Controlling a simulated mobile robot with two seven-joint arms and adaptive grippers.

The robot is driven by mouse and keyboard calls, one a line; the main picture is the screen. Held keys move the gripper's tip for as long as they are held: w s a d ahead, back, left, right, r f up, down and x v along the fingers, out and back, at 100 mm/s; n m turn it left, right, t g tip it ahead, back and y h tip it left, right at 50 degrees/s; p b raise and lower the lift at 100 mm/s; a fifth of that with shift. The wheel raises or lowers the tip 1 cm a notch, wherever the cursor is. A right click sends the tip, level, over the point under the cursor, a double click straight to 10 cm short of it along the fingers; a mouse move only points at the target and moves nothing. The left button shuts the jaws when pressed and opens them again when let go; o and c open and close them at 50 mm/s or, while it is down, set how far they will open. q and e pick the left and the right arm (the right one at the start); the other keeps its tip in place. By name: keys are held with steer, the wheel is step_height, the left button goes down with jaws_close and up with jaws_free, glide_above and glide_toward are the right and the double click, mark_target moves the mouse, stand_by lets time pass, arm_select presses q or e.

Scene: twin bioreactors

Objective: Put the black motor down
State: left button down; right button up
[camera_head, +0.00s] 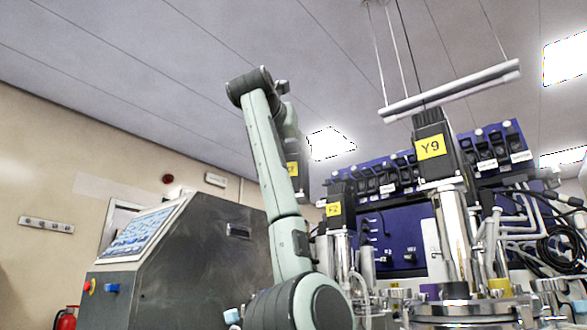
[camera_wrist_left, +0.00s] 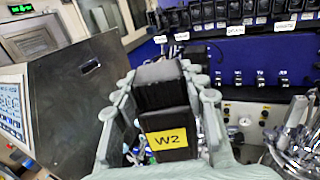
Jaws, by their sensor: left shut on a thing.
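The black motor (camera_wrist_left: 163,118), with a yellow label reading W2, is between the fingers of my left gripper (camera_wrist_left: 162,84) in the left wrist view. The gripper is shut on its sides. In the head view, the motor (camera_head: 303,175) hangs high, mostly behind my own left arm, with part of its yellow label showing. The gripper's fingers are largely hidden there. What lies directly below the motor is hidden by my arm. My right gripper is in neither view.
A black motor labelled Y9 (camera_head: 432,147) tops a steel column at the right. Another yellow-labelled black motor (camera_head: 341,207) stands beside my arm. A steel console with a screen (camera_head: 143,231) is at the left. A light bar (camera_head: 450,90) hangs above Y9. A blue panel (camera_head: 398,235) stands behind.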

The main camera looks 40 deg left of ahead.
mark_target(290, 164)
arm_select(q)
steer(key=shift+s+f, duration=0.1)
steer(key=shift+f, duration=1.7)
steer(key=c, duration=0.9)
jaws_free()
steer(key=shift+f, duration=0.15)
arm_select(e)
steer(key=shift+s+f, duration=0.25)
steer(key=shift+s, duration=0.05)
arm_select(q)
steer(key=shift+d, duration=0.1)
steer(key=b+v, duration=0.1)
steer(key=v, duration=0.4)
steer(key=shift+s+d+f+b, duration=0.1)
steer(key=shift+s+b, duration=0.05)
steer(key=shift+b, duration=0.25)
steer(key=b+v, duration=0.1)
steer(key=v, duration=0.5)
steer(key=shift+s, duration=0.25)
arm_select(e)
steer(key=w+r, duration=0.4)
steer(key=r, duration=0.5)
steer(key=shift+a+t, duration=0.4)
